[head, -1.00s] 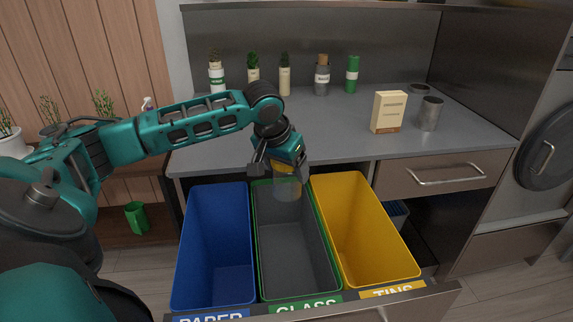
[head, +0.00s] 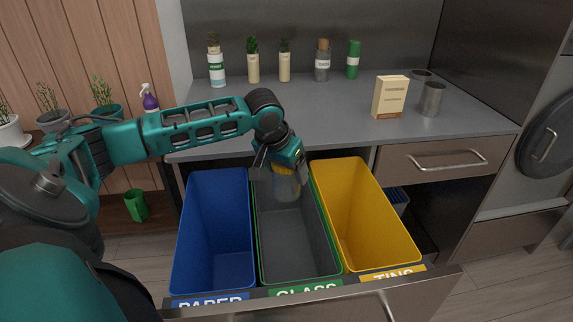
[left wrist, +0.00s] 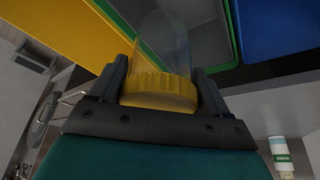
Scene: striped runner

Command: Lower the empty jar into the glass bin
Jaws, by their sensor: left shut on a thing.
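The jar (head: 287,188) is clear with a yellow lid. It hangs lid up inside the far end of the glass bin (head: 299,245), a grey bin with a green rim and a GLASS label. My left gripper (head: 286,170) is shut on the jar's lid from above. In the left wrist view the yellow lid (left wrist: 158,91) sits between the two fingers, and the clear body (left wrist: 163,45) extends beyond it. Whether the jar touches the bin's walls or floor I cannot tell. My right gripper is not in view.
The blue paper bin (head: 215,235) stands left of the glass bin and the yellow tins bin (head: 362,215) right of it, in a pulled-out drawer. A counter (head: 300,115) behind holds a box (head: 390,97), a metal can (head: 432,99) and several bottles.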

